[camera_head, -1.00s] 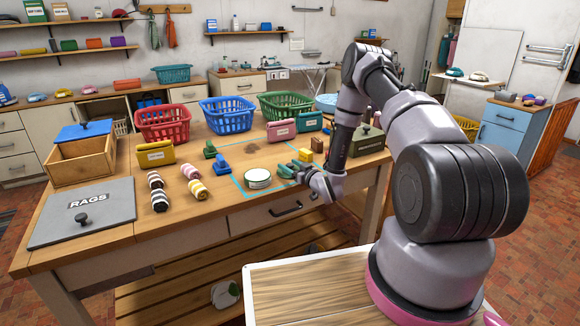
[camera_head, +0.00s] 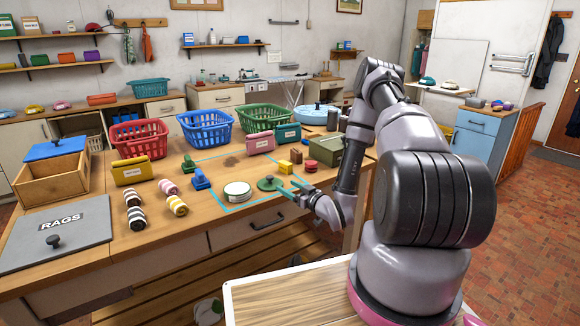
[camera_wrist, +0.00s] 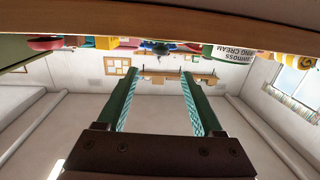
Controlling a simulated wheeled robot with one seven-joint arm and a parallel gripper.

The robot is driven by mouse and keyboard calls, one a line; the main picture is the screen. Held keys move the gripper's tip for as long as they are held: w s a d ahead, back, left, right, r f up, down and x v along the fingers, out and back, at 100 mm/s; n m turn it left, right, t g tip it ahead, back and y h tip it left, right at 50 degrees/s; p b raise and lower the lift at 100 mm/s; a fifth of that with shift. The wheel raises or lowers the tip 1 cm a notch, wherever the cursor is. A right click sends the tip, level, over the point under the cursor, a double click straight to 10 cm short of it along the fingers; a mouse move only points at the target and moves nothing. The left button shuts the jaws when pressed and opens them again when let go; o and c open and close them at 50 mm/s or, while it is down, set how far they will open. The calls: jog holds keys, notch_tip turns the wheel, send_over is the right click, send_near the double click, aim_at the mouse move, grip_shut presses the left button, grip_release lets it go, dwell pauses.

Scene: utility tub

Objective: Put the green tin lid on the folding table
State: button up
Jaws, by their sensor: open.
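The green tin lid (camera_head: 267,185), a flat disc with a small knob, lies on the wooden workbench inside the blue outlined area, just right of the white and green tin (camera_head: 237,189). My gripper (camera_head: 287,189) is low over the bench at the lid's right side. Its green fingers point at the lid, and their tips overlap or nearly meet its edge; contact cannot be told. In the wrist view the fingers (camera_wrist: 160,82) are spread, with nothing held between them. A light-topped table (camera_head: 438,90) at the back right, bearing caps, looks like the folding table.
Red, blue and green baskets (camera_head: 265,118) line the bench's back. Rolled striped cloths (camera_head: 134,217) lie left. A blue cabinet (camera_head: 478,134) stands right of the light-topped table.

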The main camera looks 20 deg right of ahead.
jog(key=w+d+r+m+g+h, duration=0.1)
jog(key=w+d+r+g+h, duration=0.15)
jog(key=r, duration=0.75)
jog(key=w+d+r+m+g+h, duration=0.1)
jog(key=w+d+r+h, duration=0.25)
jog(key=r, duration=0.65)
jog(key=s+r+m+g+h, duration=0.2)
jog(key=s+r+m, duration=0.1)
jog(key=s+r, duration=0.75)
jog(key=s+a+r+m+g+y, duration=0.1)
jog(key=s+r, duration=0.3)
jog(key=s, duration=0.4)
jog(key=s+a+r+m+g+y, duration=0.1)
jog(key=s+a+r, duration=0.2)
jog(key=s, duration=0.6)
jog(key=s+a+r+m+g+y, duration=0.1)
jog(key=s+a+r+m, duration=0.1)
jog(key=s+r, duration=0.3)
jog(key=s, duration=0.3)
jog(key=shift+s+a, duration=0.15)
jog(key=shift+s, duration=0.05)
